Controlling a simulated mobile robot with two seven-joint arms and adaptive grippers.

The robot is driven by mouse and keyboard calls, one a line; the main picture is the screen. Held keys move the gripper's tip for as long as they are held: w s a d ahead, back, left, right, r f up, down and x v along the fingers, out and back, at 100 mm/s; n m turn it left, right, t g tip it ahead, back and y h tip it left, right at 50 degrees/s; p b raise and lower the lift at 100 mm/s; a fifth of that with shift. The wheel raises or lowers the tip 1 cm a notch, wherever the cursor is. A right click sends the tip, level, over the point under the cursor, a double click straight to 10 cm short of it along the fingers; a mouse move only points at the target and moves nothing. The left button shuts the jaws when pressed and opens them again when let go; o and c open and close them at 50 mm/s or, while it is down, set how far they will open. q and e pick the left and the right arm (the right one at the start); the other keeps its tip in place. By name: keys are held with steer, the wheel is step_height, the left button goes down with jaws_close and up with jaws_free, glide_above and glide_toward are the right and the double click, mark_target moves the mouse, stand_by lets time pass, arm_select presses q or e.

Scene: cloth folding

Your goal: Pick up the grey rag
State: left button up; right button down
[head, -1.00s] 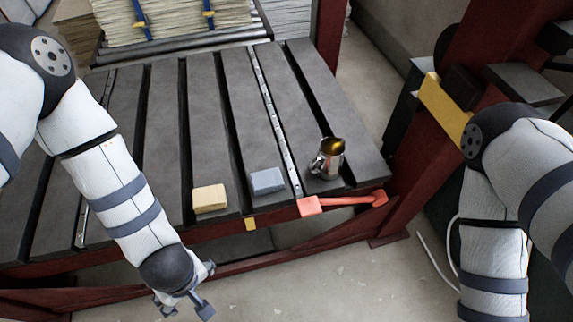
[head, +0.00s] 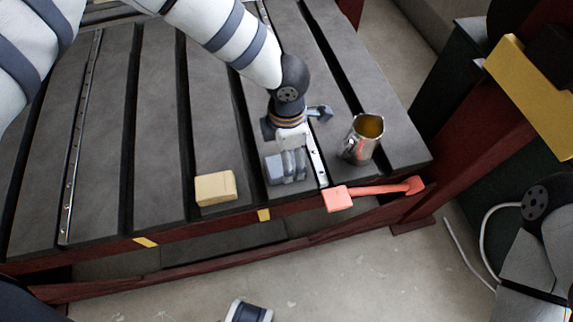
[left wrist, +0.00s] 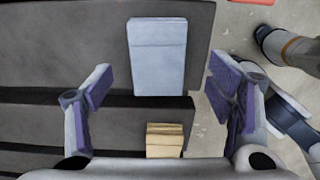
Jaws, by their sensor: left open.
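The grey rag (head: 275,170) is a small folded blue-grey block of cloth on the dark slatted table, near its front edge. My left gripper (head: 293,164) is at the rag from above and partly hides it in the head view. In the left wrist view the rag (left wrist: 157,55) lies ahead between the two spread fingers of the left gripper (left wrist: 160,80), with room on both sides. The gripper is open and holds nothing. My right gripper is not seen; only part of the right arm shows at lower right.
A yellow-beige folded cloth (head: 215,188) lies left of the rag; it also shows in the left wrist view (left wrist: 165,140). A metal mug (head: 361,140) stands to the right. A red-handled tool (head: 375,190) lies along the front edge. Grooves run between the slats.

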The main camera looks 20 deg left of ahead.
arm_select(q)
steer(key=f, duration=0.4)
steer(key=shift+a+f+b, duration=0.2)
steer(key=shift+f+b, duration=0.1)
steer(key=c, duration=1.2)
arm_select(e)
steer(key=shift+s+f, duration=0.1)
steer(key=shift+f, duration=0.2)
arm_select(q)
steer(key=shift+r, duration=0.1)
steer(key=shift+r, duration=0.3)
step_height(320, 180, up, 3)
steer(key=shift+p, duration=0.45)
steer(key=s+d+r, duration=0.2)
steer(key=s+r, duration=0.1)
steer(key=s, duration=0.1)
steer(key=s+d+r+p, duration=0.1)
steer(key=s+d+r, duration=0.1)
steer(key=s+r, duration=0.1)
steer(key=s+d+r+p, duration=0.1)
steer(key=s+d+r, duration=0.1)
steer(key=s, duration=0.3)
steer(key=shift+s+d+r, duration=0.15)
steer(key=shift+d+r, duration=0.2)
steer(key=shift+r, duration=0.3)
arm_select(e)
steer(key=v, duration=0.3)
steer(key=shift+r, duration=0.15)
